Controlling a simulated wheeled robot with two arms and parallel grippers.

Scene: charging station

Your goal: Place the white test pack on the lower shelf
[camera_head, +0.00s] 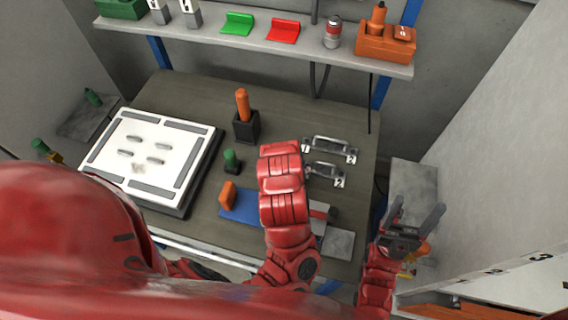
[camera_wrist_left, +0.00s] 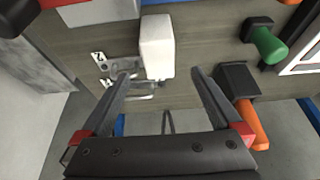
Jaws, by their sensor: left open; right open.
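The white test pack (camera_wrist_left: 156,45) is a white block on the dark table in the left wrist view, at upper centre. In the head view it is hidden behind my red arm. My left gripper (camera_wrist_left: 161,74) is open and empty, with its fingertips either side of the pack's near end; I cannot tell the gap in depth. My right gripper (camera_head: 414,218) is open and empty at the table's right side. One grey shelf (camera_head: 250,42) shows above the table; whether it is the lower one, I cannot tell.
The shelf holds green and red holders, a can (camera_head: 333,32) and an orange box (camera_head: 386,42). On the table are a white panel (camera_head: 150,150), an orange-handled tool in a black holder (camera_head: 246,127), a green-topped piece (camera_head: 231,161), metal handles (camera_head: 330,147) and a blue mat (camera_head: 238,207).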

